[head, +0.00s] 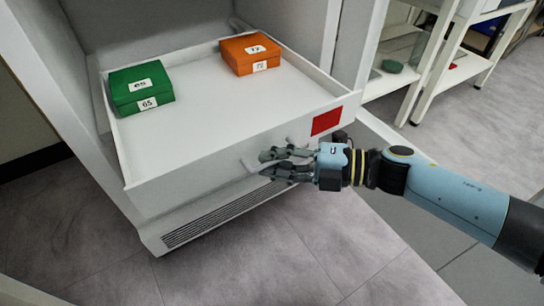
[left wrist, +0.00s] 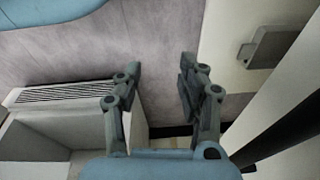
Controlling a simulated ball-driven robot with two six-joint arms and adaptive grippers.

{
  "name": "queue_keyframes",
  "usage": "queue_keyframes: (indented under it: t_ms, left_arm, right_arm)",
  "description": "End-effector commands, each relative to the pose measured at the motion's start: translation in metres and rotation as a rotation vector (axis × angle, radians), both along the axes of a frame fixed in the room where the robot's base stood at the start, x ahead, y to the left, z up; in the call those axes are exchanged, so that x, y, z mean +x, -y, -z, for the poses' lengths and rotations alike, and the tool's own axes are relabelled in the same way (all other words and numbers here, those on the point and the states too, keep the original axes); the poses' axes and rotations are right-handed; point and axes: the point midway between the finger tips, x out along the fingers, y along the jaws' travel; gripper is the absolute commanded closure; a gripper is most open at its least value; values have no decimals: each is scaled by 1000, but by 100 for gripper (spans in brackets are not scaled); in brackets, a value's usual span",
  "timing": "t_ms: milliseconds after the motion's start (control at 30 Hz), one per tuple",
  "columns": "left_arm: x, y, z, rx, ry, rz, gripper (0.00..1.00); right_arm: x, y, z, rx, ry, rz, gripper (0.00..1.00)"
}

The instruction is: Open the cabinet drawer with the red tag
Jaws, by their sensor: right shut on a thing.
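The white cabinet drawer (head: 220,115) stands pulled out from the cabinet in the head view. A red tag (head: 327,121) is on the right part of its front. My right gripper (head: 268,164) is at the drawer front, left of and below the tag, shut on the drawer's pale handle (head: 250,164). The fingers partly hide the handle. My left gripper (left wrist: 155,90) shows only in the left wrist view. Its two fingers are apart with nothing between them.
A green box (head: 140,90) and an orange box (head: 250,54) lie in the drawer. A vent grille (head: 220,217) is below the drawer. White shelves (head: 430,60) stand at the right. The floor (head: 290,250) in front is clear.

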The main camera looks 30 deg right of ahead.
Motion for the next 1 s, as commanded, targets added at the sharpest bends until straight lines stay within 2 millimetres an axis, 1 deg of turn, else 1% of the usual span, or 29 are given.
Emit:
queue_keyframes:
  t_ms: [33,67,100,267,600,700,767,867,1000]
  left_arm:
    - [0,0,-1,0,1,0,60]
    - [0,0,-1,0,1,0,60]
    - [0,0,-1,0,1,0,60]
    - [0,0,-1,0,1,0,60]
    - [1,0,-1,1,2,0,60]
    - [1,0,-1,1,1,0,60]
    - [1,0,-1,1,1,0,60]
    - [0,0,-1,0,1,0,60]
    - [0,0,-1,0,1,0,60]
  right_arm:
    - [2,0,-5,8,6,1,100]
    - [2,0,-5,8,6,1,100]
    - [2,0,-5,8,6,1,88]
    - [2,0,-4,6,4,0,68]
    - [1,0,-1,3,1,1,68]
    - [-2,3,-1,1,0,0,68]
    - [-7,8,-1,0,-1,-1,68]
    - [-19,21,-4,-1,-3,-2,68]
    - [-41,45,-9,-1,-3,-2,68]
